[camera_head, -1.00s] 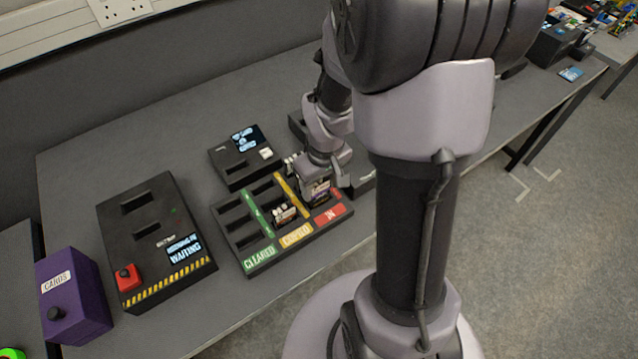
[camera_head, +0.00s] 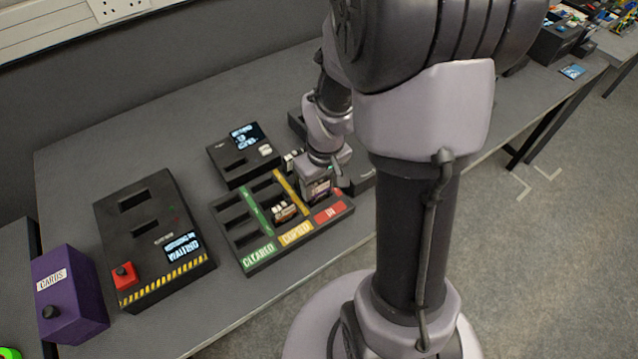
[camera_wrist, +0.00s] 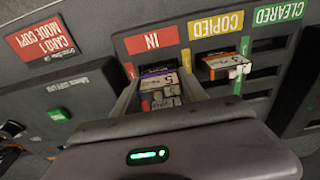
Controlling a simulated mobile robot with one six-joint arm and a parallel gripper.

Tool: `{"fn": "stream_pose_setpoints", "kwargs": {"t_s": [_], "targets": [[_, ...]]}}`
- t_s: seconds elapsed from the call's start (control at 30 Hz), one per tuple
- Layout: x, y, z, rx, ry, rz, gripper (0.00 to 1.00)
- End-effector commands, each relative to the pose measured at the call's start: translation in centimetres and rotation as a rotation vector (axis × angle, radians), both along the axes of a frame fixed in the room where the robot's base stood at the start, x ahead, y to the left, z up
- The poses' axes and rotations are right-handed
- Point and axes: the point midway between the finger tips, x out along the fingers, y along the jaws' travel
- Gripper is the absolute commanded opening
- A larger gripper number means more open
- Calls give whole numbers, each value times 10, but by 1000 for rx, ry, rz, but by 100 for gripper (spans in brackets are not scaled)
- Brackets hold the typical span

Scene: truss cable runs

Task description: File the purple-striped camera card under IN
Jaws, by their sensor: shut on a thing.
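The purple-striped card (camera_wrist: 158,80) is between the fingers of my gripper (camera_wrist: 160,94) in the wrist view, at the IN column of the sorting tray (camera_wrist: 128,46). My gripper is shut on it. In the head view my gripper (camera_head: 318,186) is over the IN column at the tray's right side, and the card is mostly hidden by the fingers. I cannot tell how deep the card sits in a slot. The red IN label (camera_wrist: 151,40) is just beyond the card. A card with an orange stripe (camera_wrist: 222,66) stands in the COPIED column.
A black reader box with a small screen (camera_head: 243,155) stands behind the tray. A larger black box with a red button (camera_head: 155,240) and a purple CARDS box (camera_head: 70,293) are to the left. The CLEARED column (camera_head: 258,252) shows empty slots. The table's front edge is close to the tray.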

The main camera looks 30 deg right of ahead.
Motion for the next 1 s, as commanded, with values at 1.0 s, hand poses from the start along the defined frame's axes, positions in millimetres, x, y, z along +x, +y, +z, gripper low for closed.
{"fn": "stream_pose_setpoints", "kwargs": {"t_s": [1.0], "targets": [[0, 0, -11, 0, 0, 0, 9]]}}
